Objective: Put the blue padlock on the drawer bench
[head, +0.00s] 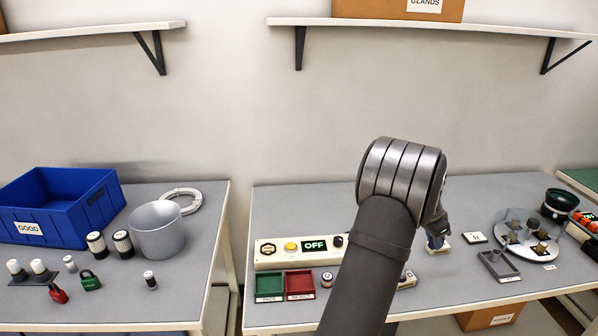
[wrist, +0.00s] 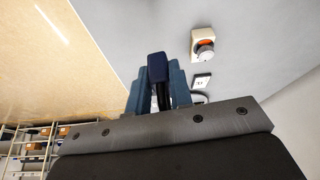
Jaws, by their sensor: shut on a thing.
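My gripper (head: 437,230) is over the right-hand grey bench (head: 300,215), and its fingers are shut on the blue padlock. In the wrist view the dark blue padlock (wrist: 157,68) sits between the two blue-grey fingers (wrist: 157,95). In the head view only a small blue patch of the padlock (head: 432,243) shows below my gripper, and my arm hides part of the bench. I cannot tell from the pictures which bench is the drawer bench. A red padlock (head: 58,293) and a green padlock (head: 90,281) lie on the left bench (head: 120,312).
The left bench holds a blue GOOD crate (head: 75,235) and a grey pot (head: 157,240). The right bench holds an OFF control box (head: 275,258), green (head: 270,285) and red (head: 299,284) trays, and a round plate (head: 530,250). A gap separates the benches.

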